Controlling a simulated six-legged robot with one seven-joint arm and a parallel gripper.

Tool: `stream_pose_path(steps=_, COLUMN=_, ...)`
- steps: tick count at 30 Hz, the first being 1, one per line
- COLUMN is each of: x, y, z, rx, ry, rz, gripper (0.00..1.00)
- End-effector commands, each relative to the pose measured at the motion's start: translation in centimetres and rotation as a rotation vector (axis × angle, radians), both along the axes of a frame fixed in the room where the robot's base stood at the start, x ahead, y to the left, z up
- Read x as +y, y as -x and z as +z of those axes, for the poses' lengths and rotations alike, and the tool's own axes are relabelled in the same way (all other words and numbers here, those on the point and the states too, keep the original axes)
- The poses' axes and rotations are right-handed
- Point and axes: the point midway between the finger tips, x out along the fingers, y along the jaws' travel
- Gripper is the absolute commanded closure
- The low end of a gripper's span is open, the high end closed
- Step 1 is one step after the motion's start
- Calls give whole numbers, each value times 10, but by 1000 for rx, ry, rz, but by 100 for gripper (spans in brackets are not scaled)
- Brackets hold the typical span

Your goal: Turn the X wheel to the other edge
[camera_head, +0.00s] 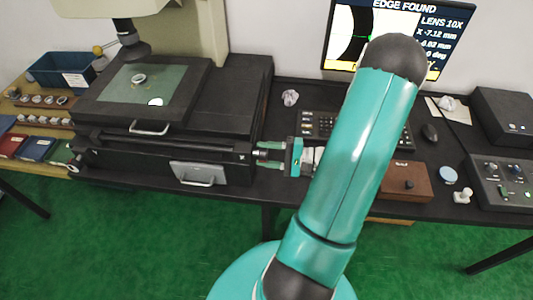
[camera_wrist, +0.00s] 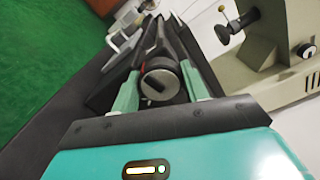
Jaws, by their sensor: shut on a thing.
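The X wheel (camera_head: 259,153) is a small dark and silver knob on the right end of the measuring stage, beside a white X mark. In the wrist view the wheel (camera_wrist: 162,84) shows end-on, with a dark slot across its face. My gripper (camera_head: 271,155) reaches it from the right. In the wrist view its green fingers (camera_wrist: 160,78) are on either side of the wheel, shut on it. A bearing ring (camera_head: 139,79) lies on the glass plate (camera_head: 172,84) under the lens (camera_head: 133,44). The monitor (camera_head: 349,40) reads EDGE FOUND, LENS 10X and X -7.12 mm.
A keyboard (camera_head: 318,124), a brown box (camera_head: 405,181) and a control box (camera_head: 502,181) stand on the black table right of the stage. Racks of rings (camera_head: 37,100) and a blue bin (camera_head: 62,71) are at the left. A handle (camera_head: 198,174) juts from the stage's front.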

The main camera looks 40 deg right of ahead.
Motion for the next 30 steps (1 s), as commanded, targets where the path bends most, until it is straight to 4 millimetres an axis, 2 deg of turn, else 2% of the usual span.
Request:
stream_pose_path(steps=13, x=0, y=0, z=0, rx=-5, ry=9, rz=-1, gripper=78)
stream_pose_path(steps=14, x=0, y=0, z=0, rx=-5, ry=9, rz=-1, gripper=52)
stream_pose_path(steps=17, x=0, y=0, z=0, rx=-5, ry=9, rz=-1, gripper=34)
stream_pose_path(steps=26, x=-1, y=1, z=0, rx=-6, ry=8, rz=-1, gripper=34)
stream_pose_path(steps=30, x=-9, y=10, z=0, rx=-7, ry=8, rz=-4, gripper=34)
